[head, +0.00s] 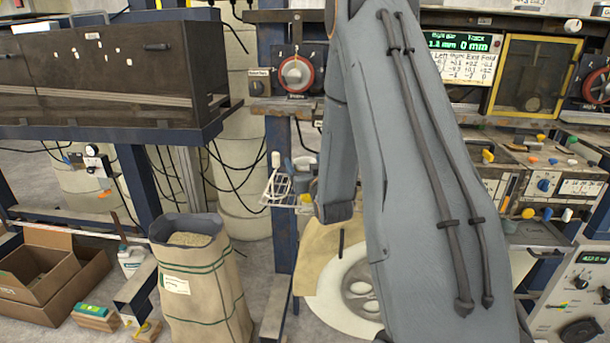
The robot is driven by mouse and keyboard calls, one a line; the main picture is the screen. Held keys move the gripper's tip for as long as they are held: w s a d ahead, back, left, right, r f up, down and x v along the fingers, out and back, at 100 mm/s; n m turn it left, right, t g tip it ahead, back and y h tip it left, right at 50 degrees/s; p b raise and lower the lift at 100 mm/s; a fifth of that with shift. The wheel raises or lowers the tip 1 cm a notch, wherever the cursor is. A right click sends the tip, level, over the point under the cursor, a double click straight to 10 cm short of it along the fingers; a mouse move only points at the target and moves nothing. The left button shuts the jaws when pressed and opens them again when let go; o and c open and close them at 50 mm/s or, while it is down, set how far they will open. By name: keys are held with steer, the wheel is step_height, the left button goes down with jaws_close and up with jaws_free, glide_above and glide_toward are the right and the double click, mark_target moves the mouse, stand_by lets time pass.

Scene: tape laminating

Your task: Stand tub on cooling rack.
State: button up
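A small white wire rack (278,188) shows left of my arm, in front of the blue post; I cannot tell whether it is the cooling rack. Small pale and grey-blue items crowd close to its right, partly covered by my arm. I cannot pick out the tub among them. My grey arm rises through the middle and right of the head view, and a second link hangs down beside it. My gripper's fingers cannot be made out, so I cannot see whether they hold anything.
A tan sack (205,285) of pellets stands on the floor at the left, with an open cardboard box (38,275) beyond it. A dark cabinet (115,75) is above. Control panels and a workbench (535,165) fill the right. A round white object (345,290) is partly behind my arm.

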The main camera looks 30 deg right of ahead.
steer(key=c, duration=1)
steer(key=shift+c, duration=0.2)
steer(key=shift+r, duration=0.15)
